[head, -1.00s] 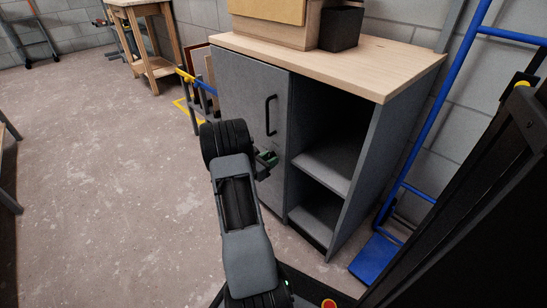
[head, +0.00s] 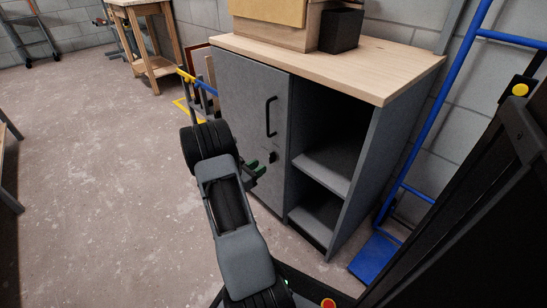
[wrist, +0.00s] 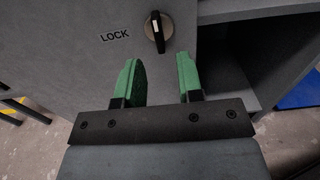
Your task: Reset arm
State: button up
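My gripper (head: 256,171) is in front of the grey cabinet door (head: 250,105), below its black handle (head: 271,116). The wrist view shows its two green fingers (wrist: 161,80) spread apart with nothing between them. A lock knob (wrist: 158,32) with a pale stripe, beside the printed word LOCK, sits on the door just beyond the fingertips. The knob also shows as a small dark shape in the head view (head: 272,157). The fingers look apart from the knob. The door looks shut. My arm reaches up from the bottom of the head view, its elbow hiding part of the floor.
The cabinet's right side has open shelves (head: 327,168). Its wooden top (head: 390,75) holds a wooden box (head: 275,32) and a black bin (head: 341,30). A blue hand truck (head: 376,256) stands at the right. The floor (head: 100,180) to the left is clear.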

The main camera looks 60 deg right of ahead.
jog(key=shift+w+a, duration=0.1)
jog(key=shift+a, duration=0.25)
dwell(0.4)
jog(key=a+r+m+g+y+p, duration=0.1)
jog(key=a+r+m+y+p, duration=0.15)
jog(key=r+p, duration=0.4)
jog(key=a+r+m+y+p, duration=0.1)
jog(key=a+r+m+p, duration=0.2)
jog(key=r, duration=0.6)
jog(key=a+r+m+t+y+p, duration=0.4)
jog(key=a+r+y+p, duration=0.3)
jog(key=a+r+p, duration=0.9)
jog(key=s+a+r+m+t+y+p, duration=0.1)
jog(key=a+r+m+t+y+p, duration=0.4)
jog(key=a+r+p, duration=1.1)
notch_tip(320, 180, up, 8)
jog(key=a+t+y, duration=0.1)
jog(key=a+y, duration=0.1)
jog(key=a, duration=0.1)
jog(key=shift+s, duration=0.3)
jog(key=shift+d, duration=0.2)
